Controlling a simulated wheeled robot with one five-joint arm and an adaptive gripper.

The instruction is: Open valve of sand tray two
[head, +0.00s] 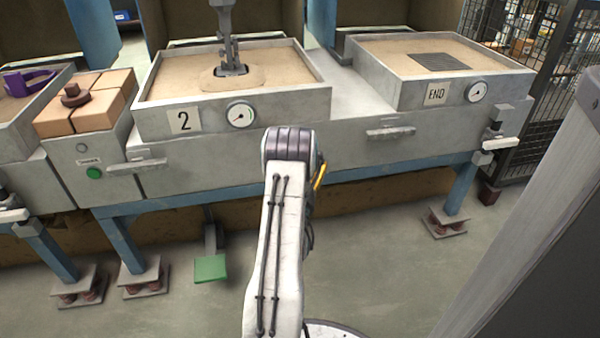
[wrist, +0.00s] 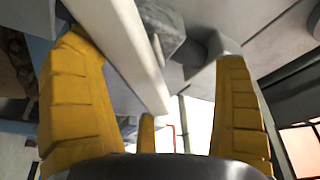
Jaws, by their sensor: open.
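Sand tray two (head: 290,100) is a grey metal box of sand with a "2" plate (head: 185,121) and a round gauge (head: 240,115) on its front. My arm reaches up to its front right. My gripper hides behind the arm's end in the head view, where only a yellow sliver (head: 320,176) shows. In the wrist view my gripper (wrist: 153,52) is open. A pale straight bar (wrist: 135,50), seemingly the valve's lever, runs between the yellow fingers, beside a dark grey lump (wrist: 160,32). I cannot tell whether the fingers touch it. No valve of tray two shows in the head view.
The END tray (head: 435,92) stands to the right, with a pale-levered valve (head: 497,143) at its right front. Grey handles sit on the front at left (head: 137,166) and right (head: 390,133). A green pedal (head: 210,268) is on the floor. Open floor lies in front.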

